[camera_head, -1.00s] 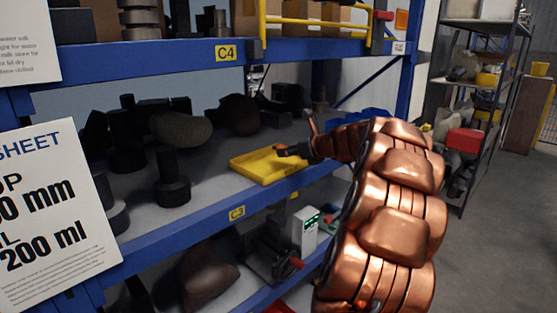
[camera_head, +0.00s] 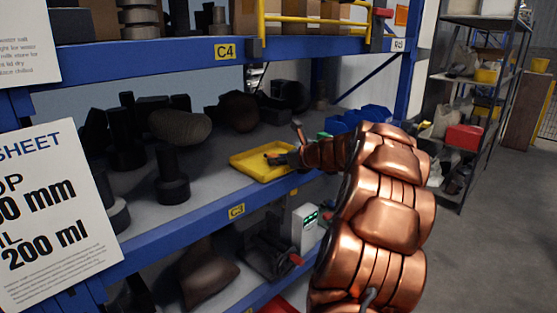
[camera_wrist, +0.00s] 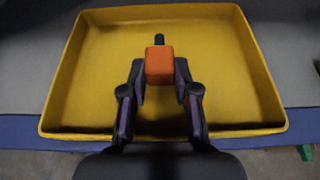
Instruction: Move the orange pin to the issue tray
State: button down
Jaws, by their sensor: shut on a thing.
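The orange pin (camera_wrist: 160,66) has an orange block-shaped part and a dark tip at its far end. In the wrist view my gripper (camera_wrist: 160,88) has its two dark fingers on either side of the orange part, shut on it. The yellow tray (camera_wrist: 85,70) lies behind and around the pin in that view. In the head view the tray (camera_head: 240,168) sits on the C3 shelf, with my gripper (camera_head: 272,158) over its right part.
Dark parts, one a stepped cylinder (camera_head: 172,180), stand on the shelf left of the tray. Blue bins (camera_head: 365,116) lie behind my arm. The C4 shelf edge (camera_head: 190,53) runs above. A blue shelf edge (camera_head: 205,222) runs in front of the tray.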

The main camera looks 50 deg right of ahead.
jog(key=c, duration=0.9)
grip_release()
jog(key=shift+o, duration=0.2)
jog(key=shift+r, duration=0.1)
jog(key=shift+s+r, duration=0.15)
jog(key=shift+s, duration=0.2)
jog(key=b+v, duration=0.2)
jog(key=v, duration=0.9)
jog(key=shift+s, duration=0.15)
jog(key=shift+a, duration=0.15)
